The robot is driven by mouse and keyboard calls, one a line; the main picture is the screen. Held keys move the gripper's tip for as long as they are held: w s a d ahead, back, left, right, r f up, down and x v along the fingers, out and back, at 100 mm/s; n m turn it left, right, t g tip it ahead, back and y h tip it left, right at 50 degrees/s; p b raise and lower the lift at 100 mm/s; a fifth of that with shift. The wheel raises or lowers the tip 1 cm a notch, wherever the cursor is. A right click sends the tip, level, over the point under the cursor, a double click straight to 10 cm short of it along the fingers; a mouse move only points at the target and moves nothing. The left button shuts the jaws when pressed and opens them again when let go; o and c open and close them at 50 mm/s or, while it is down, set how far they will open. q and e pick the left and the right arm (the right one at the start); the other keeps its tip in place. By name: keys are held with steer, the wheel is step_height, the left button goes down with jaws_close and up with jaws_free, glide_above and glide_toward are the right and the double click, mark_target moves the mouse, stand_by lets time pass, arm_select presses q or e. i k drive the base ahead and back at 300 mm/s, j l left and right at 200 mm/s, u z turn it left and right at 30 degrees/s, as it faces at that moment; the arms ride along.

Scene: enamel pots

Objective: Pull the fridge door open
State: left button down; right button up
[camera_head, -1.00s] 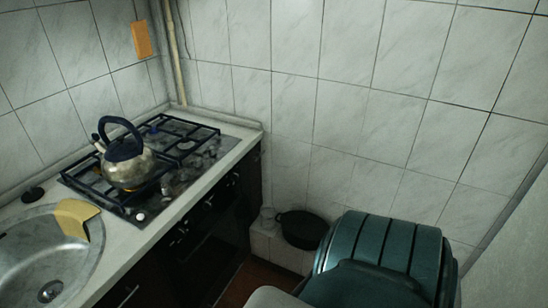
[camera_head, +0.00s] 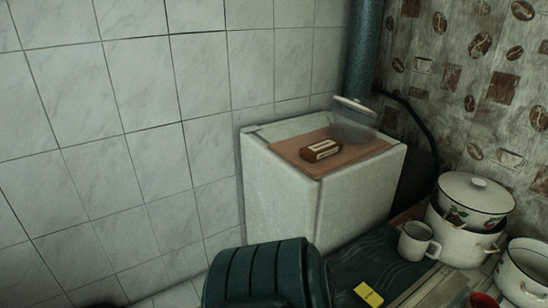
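A small white fridge (camera_head: 282,205) stands against the tiled wall, right of the middle of the picture. Two of its upright sides and its top are in view. I cannot tell which side is the door, and no handle is clear. Its lower part is partly hidden behind a dark green ribbed chair back. Neither of my grippers is in view.
A dark green chair back (camera_head: 262,272) stands in front of the fridge. On the fridge top lie a brown box (camera_head: 321,150) and a clear container (camera_head: 354,122). A white mug (camera_head: 416,241), lidded enamel pot (camera_head: 476,192) and yellow packet (camera_head: 368,294) sit at right.

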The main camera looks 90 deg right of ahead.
mark_target(282, 201)
steer(key=j+z, duration=0.15)
steer(key=z, duration=2.1)
